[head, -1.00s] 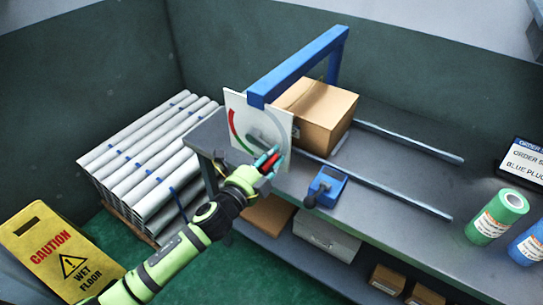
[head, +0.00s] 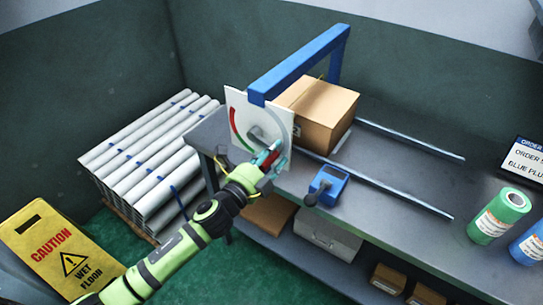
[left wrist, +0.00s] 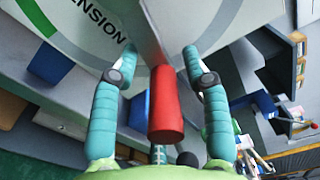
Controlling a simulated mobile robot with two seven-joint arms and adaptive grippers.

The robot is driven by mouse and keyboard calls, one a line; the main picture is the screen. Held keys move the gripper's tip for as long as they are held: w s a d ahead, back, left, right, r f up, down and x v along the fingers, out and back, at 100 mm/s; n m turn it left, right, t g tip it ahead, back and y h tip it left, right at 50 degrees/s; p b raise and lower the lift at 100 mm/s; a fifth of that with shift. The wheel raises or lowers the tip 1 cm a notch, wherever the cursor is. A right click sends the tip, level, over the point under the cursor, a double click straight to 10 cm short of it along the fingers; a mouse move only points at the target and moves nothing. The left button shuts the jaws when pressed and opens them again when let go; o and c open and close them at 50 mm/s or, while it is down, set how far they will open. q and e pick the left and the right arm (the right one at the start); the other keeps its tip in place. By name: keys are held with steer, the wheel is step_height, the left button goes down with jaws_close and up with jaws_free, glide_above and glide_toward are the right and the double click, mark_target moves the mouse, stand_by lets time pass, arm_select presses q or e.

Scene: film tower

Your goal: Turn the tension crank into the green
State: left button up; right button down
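The white tension dial panel (head: 240,112) stands upright at the near end of the bench, with a red arc on its left side. The grey crank (head: 256,135) is mounted on its face, and its red handle (head: 266,156) points toward me. In the left wrist view, the red handle (left wrist: 166,108) lies between the fingers of my left gripper (left wrist: 160,52). Gaps show beside it, so the gripper is open around the handle. The word "TENSION" and green arc parts show on the panel (left wrist: 75,22) there. My left gripper (head: 270,160) hides part of the crank. My right gripper is out of view.
A blue frame (head: 300,66) and a cardboard box (head: 318,112) stand behind the panel. A blue tool (head: 328,186) lies on the bench (head: 400,165) to the right. Stacked rolls (head: 145,150) stand left, with a wet-floor sign (head: 60,255) in front.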

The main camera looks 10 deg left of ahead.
arm_select(q)
steer(key=shift+f, duration=0.1)
steer(key=shift+s, duration=0.1)
steer(key=shift+s+a+f, duration=0.15)
steer(key=v, duration=1.1)
steer(key=shift+s+r, duration=0.3)
